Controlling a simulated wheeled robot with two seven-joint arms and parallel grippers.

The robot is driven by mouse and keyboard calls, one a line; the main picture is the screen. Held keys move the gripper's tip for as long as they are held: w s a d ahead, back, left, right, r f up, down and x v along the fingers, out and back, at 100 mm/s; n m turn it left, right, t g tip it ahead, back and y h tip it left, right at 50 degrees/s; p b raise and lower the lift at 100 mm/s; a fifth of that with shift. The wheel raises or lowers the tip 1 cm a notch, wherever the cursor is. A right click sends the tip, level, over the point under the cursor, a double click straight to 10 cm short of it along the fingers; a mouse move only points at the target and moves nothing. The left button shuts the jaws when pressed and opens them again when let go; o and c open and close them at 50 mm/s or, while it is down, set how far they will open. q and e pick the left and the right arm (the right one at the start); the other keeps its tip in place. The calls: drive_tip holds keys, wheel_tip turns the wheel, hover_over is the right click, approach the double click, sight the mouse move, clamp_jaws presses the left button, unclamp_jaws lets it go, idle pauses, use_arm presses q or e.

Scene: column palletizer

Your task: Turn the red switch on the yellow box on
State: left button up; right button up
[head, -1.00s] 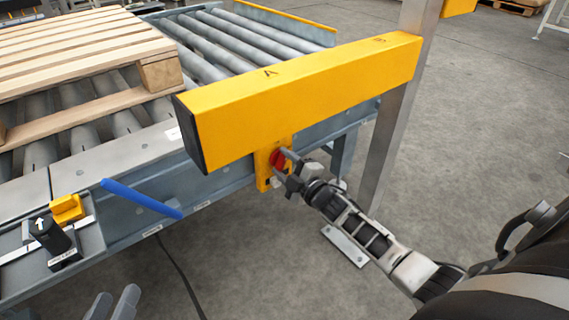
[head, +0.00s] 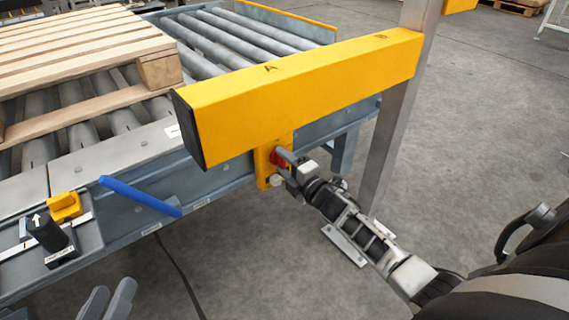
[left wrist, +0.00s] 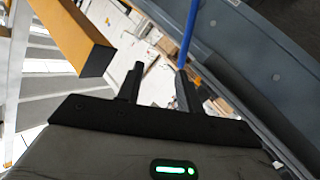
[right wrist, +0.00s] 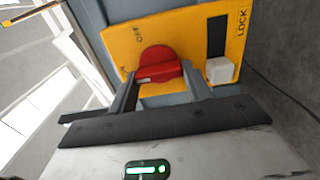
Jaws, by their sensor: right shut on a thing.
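The yellow box (head: 263,166) is mounted on the conveyor's side, under the yellow beam. Its red switch (head: 279,158) is partly hidden by my right gripper (head: 284,163). In the right wrist view the red switch (right wrist: 158,62) sits between the two fingers of my right gripper (right wrist: 160,82), which is shut on it. The switch's bar lies roughly crosswise there, and the "OFF" and "LOCK" labels show on the yellow box (right wrist: 190,30). My left gripper (head: 108,298) is at the bottom left of the head view, away from the box. In the left wrist view its fingers (left wrist: 158,85) are apart and empty.
A yellow beam (head: 300,88) runs above the box to a metal post (head: 398,130). A wooden pallet (head: 80,50) lies on the roller conveyor. A blue bar (head: 140,197) sticks out at the conveyor's side. A white knob (right wrist: 220,70) is close beside the right fingers.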

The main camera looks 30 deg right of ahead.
drive_tip(key=shift+f, duration=0.1)
drive_tip(key=o, duration=1)
use_arm(q)
drive_tip(key=shift+f, duration=0.15)
drive_tip(key=shift+s, duration=0.1)
drive_tip(key=f+y+p, duration=0.1)
drive_tip(key=p, duration=0.1)
drive_tip(key=a+m+g+p, duration=0.1)
drive_tip(key=p, duration=0.1)
drive_tip(key=shift+s+a+f+y, duration=0.15)
drive_tip(key=shift+s+f+y, duration=0.1)
drive_tip(key=shift+f+y, duration=0.15)
use_arm(e)
drive_tip(key=s, duration=1)
drive_tip(key=s+d, duration=0.1)
drive_tip(key=s, duration=0.5)
drive_tip(key=shift+d, duration=0.1)
use_arm(q)
drive_tip(key=shift+r, duration=0.1)
